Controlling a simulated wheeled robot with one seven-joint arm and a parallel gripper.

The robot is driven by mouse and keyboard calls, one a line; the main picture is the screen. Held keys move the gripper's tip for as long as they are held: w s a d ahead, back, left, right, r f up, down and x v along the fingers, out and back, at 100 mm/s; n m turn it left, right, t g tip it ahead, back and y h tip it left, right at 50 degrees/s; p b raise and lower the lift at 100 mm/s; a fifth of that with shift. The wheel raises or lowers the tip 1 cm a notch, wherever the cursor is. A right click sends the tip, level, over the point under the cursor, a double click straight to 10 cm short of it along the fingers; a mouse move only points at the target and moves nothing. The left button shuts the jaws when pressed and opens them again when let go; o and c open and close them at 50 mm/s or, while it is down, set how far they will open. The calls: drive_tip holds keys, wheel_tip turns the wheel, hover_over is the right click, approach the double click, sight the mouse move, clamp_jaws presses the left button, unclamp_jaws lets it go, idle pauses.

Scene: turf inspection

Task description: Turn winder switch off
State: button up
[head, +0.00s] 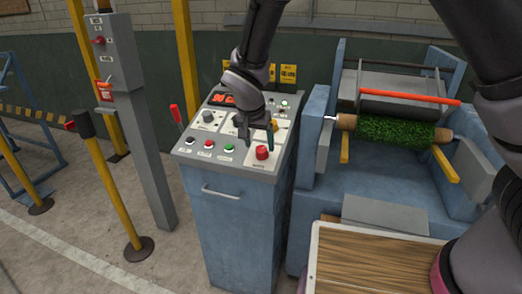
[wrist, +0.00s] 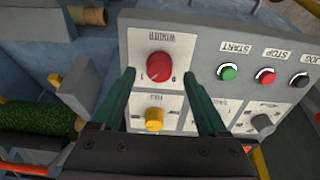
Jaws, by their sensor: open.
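The winder switch is a red round knob (head: 262,152) on the near right corner of the sloping control panel (head: 228,168). In the wrist view the red knob (wrist: 159,66) sits on a white plate with an upside-down WINDER label. My gripper (head: 258,143) is over that corner of the panel, pointing down. In the wrist view its dark green fingers (wrist: 159,76) are open, one on each side of the knob, with a visible gap on both sides. I cannot tell how far above the panel the tips are. A yellow knob (wrist: 155,118) lies between the fingers, nearer the palm.
Green, red and black buttons (wrist: 265,76) sit beside the winder plate. A roll of green turf (head: 395,132) on a blue machine stands right of the console. A grey post (head: 145,150) with a switch box and yellow posts stand left. A wooden-topped tray (head: 375,262) is in front.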

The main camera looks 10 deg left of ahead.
sight(261, 150)
drive_tip(key=shift+x, duration=2)
clamp_jaws()
